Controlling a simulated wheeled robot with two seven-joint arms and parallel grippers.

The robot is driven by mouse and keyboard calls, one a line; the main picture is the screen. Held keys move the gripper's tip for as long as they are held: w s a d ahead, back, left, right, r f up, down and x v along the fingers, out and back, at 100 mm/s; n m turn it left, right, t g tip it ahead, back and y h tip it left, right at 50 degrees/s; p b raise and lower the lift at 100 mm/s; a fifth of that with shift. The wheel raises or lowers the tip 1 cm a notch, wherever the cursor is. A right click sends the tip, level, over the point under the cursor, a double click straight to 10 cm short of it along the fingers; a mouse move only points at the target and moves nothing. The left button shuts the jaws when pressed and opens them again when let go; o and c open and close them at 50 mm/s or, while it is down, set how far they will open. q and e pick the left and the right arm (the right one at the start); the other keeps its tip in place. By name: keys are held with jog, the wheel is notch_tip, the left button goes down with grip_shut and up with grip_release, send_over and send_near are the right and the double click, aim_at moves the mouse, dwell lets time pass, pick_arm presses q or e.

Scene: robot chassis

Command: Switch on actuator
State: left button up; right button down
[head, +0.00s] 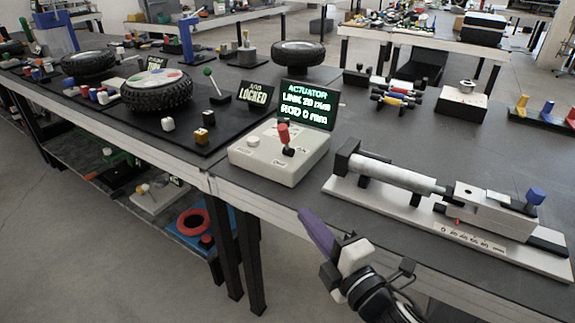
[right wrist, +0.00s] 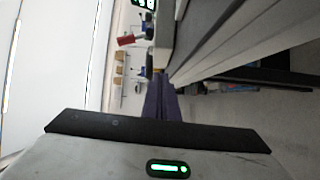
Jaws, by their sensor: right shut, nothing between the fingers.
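The actuator control box (head: 278,157) is a light grey block on the near table, with a red-topped lever (head: 284,135) standing on it and a pale button (head: 253,142) at its left. A lit screen (head: 307,104) behind it shows green text beginning "ACTUATOR". My right gripper (head: 318,232) has purple fingers, shut and empty, in front of the table edge and below the box, apart from it. My left gripper is not in view.
A white-based cylinder mechanism (head: 440,205) with a blue knob lies right of the box. A sign reading "LOCKED" (head: 257,94) and a black board with a tyre (head: 157,91) are at left. Bare tabletop lies between box and mechanism.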

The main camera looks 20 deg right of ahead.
jog(key=r+n, duration=0.1)
jog(key=r+n+t, duration=0.1)
jog(key=r, duration=0.1)
jog(key=w+r+n+t, duration=0.1)
jog(key=r+n, duration=0.1)
jog(key=shift+a+r+y, duration=0.1)
jog(key=shift+r+y, duration=0.1)
jog(key=shift+y, duration=0.1)
send_near(284, 134)
jog(key=w+a, duration=0.4)
jog(key=shift+w+d, duration=0.95)
jog(key=shift+w, duration=0.2)
jog(key=shift+r, duration=0.1)
